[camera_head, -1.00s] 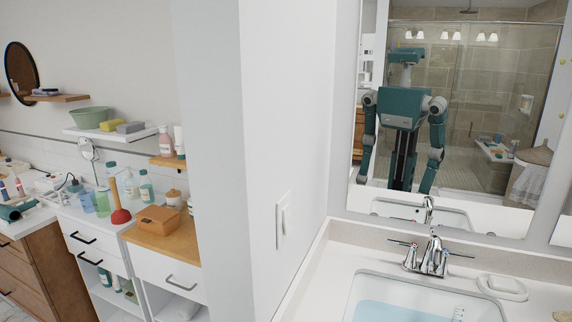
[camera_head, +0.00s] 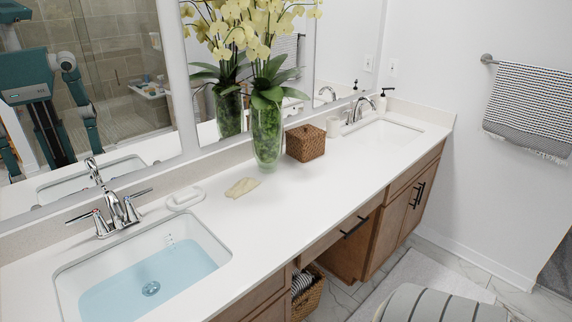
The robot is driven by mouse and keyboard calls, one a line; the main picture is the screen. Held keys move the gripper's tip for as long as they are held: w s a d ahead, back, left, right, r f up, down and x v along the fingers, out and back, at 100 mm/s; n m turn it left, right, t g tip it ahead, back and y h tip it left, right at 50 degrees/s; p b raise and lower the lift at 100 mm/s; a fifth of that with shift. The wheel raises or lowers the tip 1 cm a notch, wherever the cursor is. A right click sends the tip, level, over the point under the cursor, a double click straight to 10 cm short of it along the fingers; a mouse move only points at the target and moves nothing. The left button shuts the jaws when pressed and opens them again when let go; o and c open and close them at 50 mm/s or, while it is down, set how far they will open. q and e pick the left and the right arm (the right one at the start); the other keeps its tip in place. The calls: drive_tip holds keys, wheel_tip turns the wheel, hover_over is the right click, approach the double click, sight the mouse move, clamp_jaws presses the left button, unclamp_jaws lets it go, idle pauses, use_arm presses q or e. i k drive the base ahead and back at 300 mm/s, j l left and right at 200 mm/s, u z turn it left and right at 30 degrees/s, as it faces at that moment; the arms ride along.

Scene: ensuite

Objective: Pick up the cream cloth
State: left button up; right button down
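A small cream cloth (camera_head: 242,187) lies crumpled on the white countertop (camera_head: 290,200). It is to the right of the white soap dish (camera_head: 185,198) and in front of the glass vase of yellow orchids (camera_head: 267,135). Neither of my grippers shows directly in the head view. The mirror at the left shows part of my reflected body, but no gripper state can be made out there.
A sink with blue water (camera_head: 150,275) and a chrome faucet (camera_head: 118,208) are at the left. A woven box (camera_head: 305,143) stands beyond the vase. A second sink (camera_head: 382,134) is farther right. A striped stool (camera_head: 435,305) stands on the floor at the bottom right.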

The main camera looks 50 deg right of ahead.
sight(245, 185)
drive_tip(key=z, duration=1.35)
